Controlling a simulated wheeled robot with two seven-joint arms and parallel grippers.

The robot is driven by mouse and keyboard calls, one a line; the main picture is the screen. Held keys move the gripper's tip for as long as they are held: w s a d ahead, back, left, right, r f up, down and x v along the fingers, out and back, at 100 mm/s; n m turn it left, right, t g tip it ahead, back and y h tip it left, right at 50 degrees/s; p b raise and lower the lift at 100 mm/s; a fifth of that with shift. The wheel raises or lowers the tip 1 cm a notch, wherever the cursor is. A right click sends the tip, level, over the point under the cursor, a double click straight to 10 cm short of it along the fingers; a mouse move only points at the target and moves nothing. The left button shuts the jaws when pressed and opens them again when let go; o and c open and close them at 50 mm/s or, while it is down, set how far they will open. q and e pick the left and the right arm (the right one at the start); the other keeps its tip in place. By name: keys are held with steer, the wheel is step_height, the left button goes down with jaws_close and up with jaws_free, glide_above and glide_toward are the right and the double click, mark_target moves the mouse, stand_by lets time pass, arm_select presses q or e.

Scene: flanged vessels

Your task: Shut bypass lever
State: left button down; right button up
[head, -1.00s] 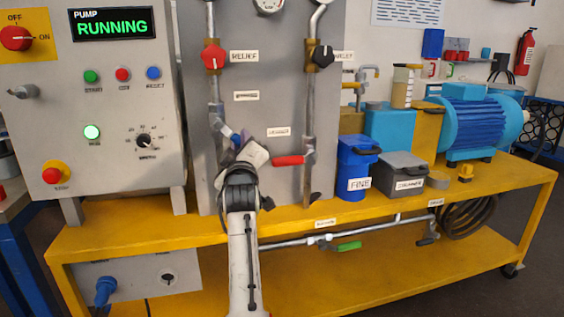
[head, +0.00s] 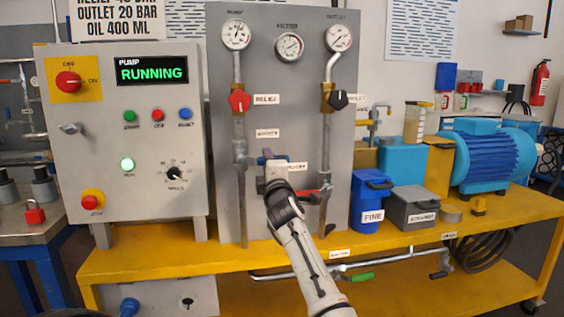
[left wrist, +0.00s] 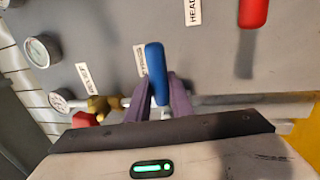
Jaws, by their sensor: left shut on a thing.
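The blue bypass lever (left wrist: 156,72) shows in the left wrist view, with the purple fingers of my left gripper (left wrist: 160,95) on both sides of it. The gripper is shut on the lever. The lever stands across the pipe that runs behind it. In the head view my left gripper (head: 272,163) is in front of the panel, just right of the left vertical pipe (head: 240,190), and hides most of the lever. The bypass label (head: 267,133) is above it. My right gripper is not in view.
The red header lever (head: 305,193) is close to the right of my left arm, by the right pipe. The red relief knob (head: 239,101) and black outlet knob (head: 338,99) are above. The control box (head: 125,150) stands left; its display reads RUNNING.

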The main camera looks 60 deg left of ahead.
arm_select(q)
steer(key=shift+s+a+r, duration=0.1)
steer(key=shift+s+r, duration=0.1)
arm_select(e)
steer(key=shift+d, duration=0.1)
arm_select(q)
steer(key=c, duration=1.6)
jaws_free()
steer(key=shift+n, duration=0.3)
steer(key=shift+o, duration=0.2)
